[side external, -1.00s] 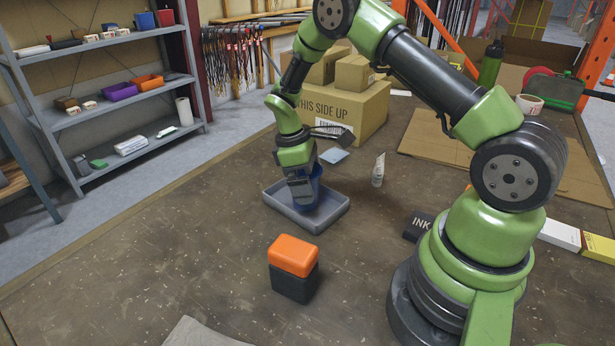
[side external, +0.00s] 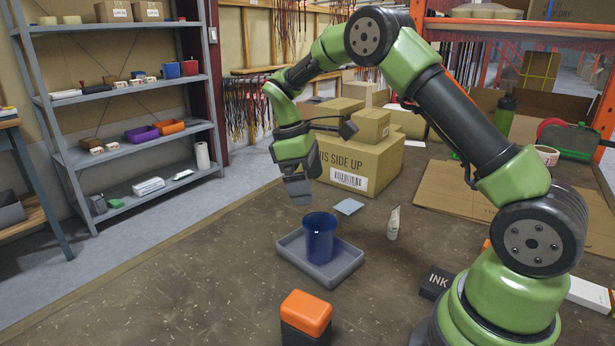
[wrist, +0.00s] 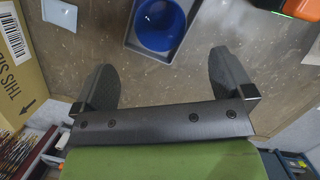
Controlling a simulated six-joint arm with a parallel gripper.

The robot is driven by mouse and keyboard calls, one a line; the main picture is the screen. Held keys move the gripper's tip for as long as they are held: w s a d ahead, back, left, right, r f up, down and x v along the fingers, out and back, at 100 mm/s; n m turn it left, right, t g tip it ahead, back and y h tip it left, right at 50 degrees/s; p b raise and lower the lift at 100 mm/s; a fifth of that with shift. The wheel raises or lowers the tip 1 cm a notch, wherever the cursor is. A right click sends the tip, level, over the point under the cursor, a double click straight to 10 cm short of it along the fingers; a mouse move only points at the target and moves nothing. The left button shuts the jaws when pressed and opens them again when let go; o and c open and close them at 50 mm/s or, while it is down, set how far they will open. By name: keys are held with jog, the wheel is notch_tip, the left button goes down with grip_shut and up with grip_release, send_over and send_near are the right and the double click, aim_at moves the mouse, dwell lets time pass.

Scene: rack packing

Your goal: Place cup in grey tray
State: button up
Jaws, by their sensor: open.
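The blue cup (side external: 320,238) stands upright inside the grey tray (side external: 347,270) on the table in the side view. In the wrist view the cup (wrist: 160,26) sits within the tray (wrist: 152,53), beyond my fingertips. My gripper (side external: 299,200) is above and slightly left of the cup, clear of it. In the wrist view its two fingers (wrist: 165,75) are spread wide with nothing between them.
An orange-and-black box (side external: 306,318) stands in front of the tray. Cardboard boxes (side external: 355,165) stand behind. A black ink box (side external: 436,281) is near my base.

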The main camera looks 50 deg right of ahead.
jog(key=s+a+r+m+t+y, duration=0.1)
jog(key=s+a+r+m+t, duration=0.25)
jog(key=s+r, duration=0.35)
jog(key=s+a+r+m+t+y, duration=0.1)
jog(key=s+a+r+m+t, duration=0.15)
jog(key=s+a+r, duration=0.4)
jog(key=s+a+r+m+t+y, duration=0.1)
jog(key=s+m+t, duration=0.2)
jog(key=s, duration=0.3)
jog(key=shift+s+r+t, duration=0.2)
jog(key=shift+s+t, duration=0.05)
jog(key=shift+t, duration=0.25)
